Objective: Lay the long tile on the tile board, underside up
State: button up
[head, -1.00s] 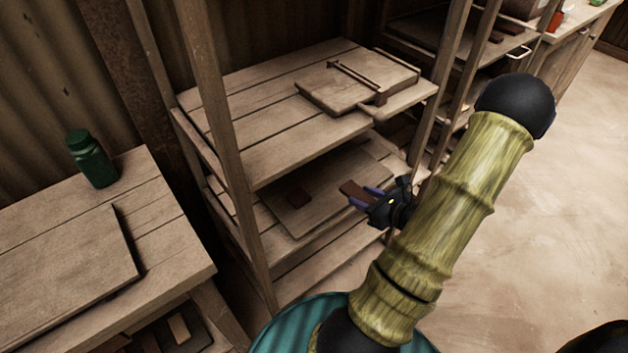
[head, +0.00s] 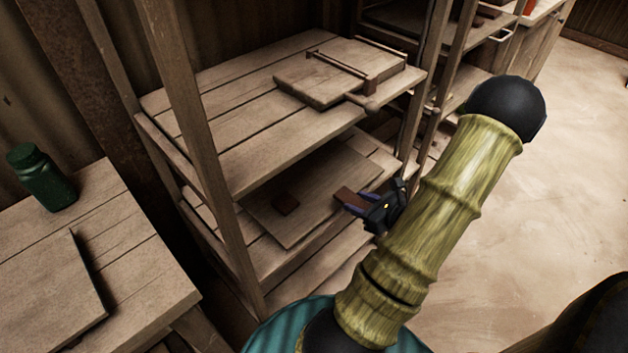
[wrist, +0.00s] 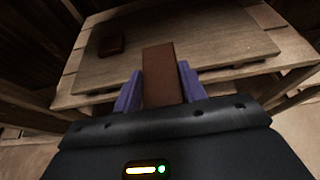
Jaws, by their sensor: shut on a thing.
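My gripper (head: 354,204) is shut on a long brown tile (head: 347,198), which sticks out flat past the fingers. In the wrist view the tile (wrist: 159,72) lies between the two blue fingers. The tile is in front of the shelf rack's lower shelf. A flat wooden board (head: 310,212) lies on that shelf, with a small dark red-brown tile (head: 286,204) on it. The board (wrist: 210,47) and the small tile (wrist: 111,46) also show in the wrist view, beyond the held tile. I cannot tell which face of the held tile is its underside.
The upper shelf (head: 250,150) holds a wooden press-like board with rails (head: 330,78) above the lower board. Rack posts (head: 205,150) stand at the sides. A bench at left carries a green bottle (head: 42,178) and another board (head: 45,290). Floor is open at right.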

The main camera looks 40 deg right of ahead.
jog(key=b, duration=0.2)
send_over(316, 186)
jog(key=s, duration=0.1)
jog(key=shift+s+d, duration=0.1)
jog(key=shift+d, duration=0.05)
jog(key=shift+w+f+b, duration=0.4)
jog(key=shift+f, duration=0.5)
jog(key=shift+w+f+b, duration=0.35)
jog(key=shift+f+b, duration=0.05)
jog(key=shift+f, duration=0.45)
jog(key=shift+f, duration=0.1)
jog(key=o, duration=1)
jog(key=shift+o, duration=0.6)
jog(key=shift+s, duration=0.1)
